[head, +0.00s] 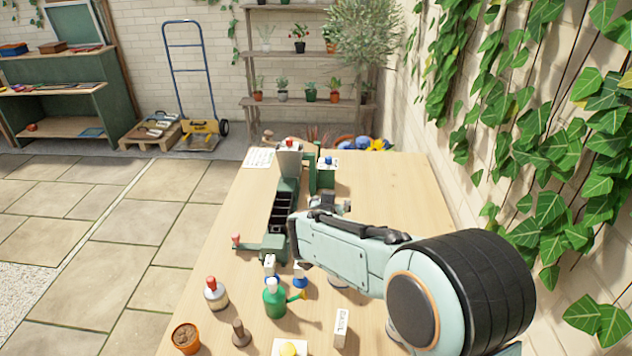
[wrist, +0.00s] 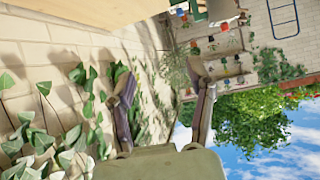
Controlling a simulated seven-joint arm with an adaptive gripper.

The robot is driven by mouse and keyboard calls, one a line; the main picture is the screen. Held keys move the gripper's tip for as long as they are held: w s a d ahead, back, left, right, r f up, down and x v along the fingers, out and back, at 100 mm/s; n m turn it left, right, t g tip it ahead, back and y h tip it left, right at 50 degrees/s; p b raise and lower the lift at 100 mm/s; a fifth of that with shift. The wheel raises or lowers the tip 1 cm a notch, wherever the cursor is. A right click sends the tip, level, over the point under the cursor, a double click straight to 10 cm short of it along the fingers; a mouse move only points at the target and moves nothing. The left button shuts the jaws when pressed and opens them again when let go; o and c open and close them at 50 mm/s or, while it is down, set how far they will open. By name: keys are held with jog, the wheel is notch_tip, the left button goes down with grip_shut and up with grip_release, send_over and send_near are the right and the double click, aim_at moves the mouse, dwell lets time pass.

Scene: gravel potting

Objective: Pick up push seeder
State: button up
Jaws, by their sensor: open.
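I cannot tell for certain which item is the push seeder. A small yellow-topped item (head: 288,349) sits on a white card at the front edge of the head view, partly cut off. A brown wooden peg-like tool (head: 241,334) stands to its left. My gripper (head: 332,203) is above the middle of the table, beside the green machine, away from both. In the wrist view my gripper (wrist: 162,100) is open, its fingers wide apart with nothing between them. That view looks toward the wall, shelves and sky.
The green machine (head: 283,205) stands mid-table. Near the front are a red-capped bottle (head: 215,295), a green watering can (head: 275,300), a soil-filled pot (head: 185,338) and a white box (head: 341,328). The table's far right (head: 395,180) is clear; an ivy-covered wall (head: 470,190) runs along the right.

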jog(key=g, duration=0.2)
send_over(300, 272)
jog(key=d, duration=0.2)
notch_tip(300, 272, down, 12)
jog(key=r, duration=0.1)
jog(key=shift+n+g+y, duration=0.5)
jog(key=shift+n+g, duration=0.1)
jog(key=shift+n, duration=0.1)
jog(key=f, duration=0.3)
jog(key=w+a+f, duration=0.1)
jog(key=f, duration=0.3)
jog(key=a+f, duration=0.1)
jog(key=f, duration=0.2)
jog(key=shift+w+a+f, duration=0.15)
jog(key=shift+a, duration=0.05)
jog(key=shift+w+f, duration=0.3)
jog(key=shift+w, duration=0.1)
grip_shut()
